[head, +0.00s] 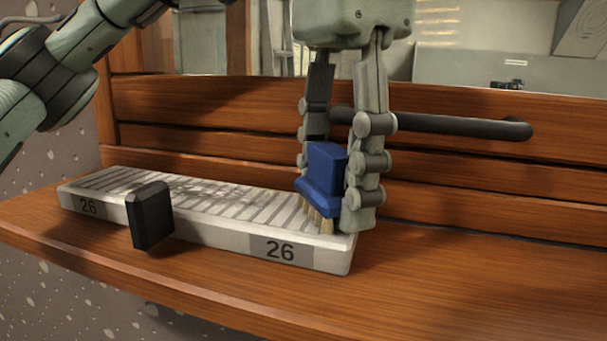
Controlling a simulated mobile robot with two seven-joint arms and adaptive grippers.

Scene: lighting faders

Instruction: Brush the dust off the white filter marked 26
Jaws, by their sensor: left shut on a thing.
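The white filter (190,236) lies flat on the wooden ledge, long and low with a slatted top. It carries the mark 26 near both ends of its front side. My left gripper (335,205) is above the filter's right end, shut on a blue brush (325,170). The brush's tan bristles point down and appear to touch the filter's top at that end; exact contact is hard to tell. My right gripper is not in view.
A black block-shaped handle or knob (150,216) stands in front of the filter's left half. A dark horizontal bar (460,126) runs along the wooden back panel behind my gripper. The ledge (470,280) is clear to the right.

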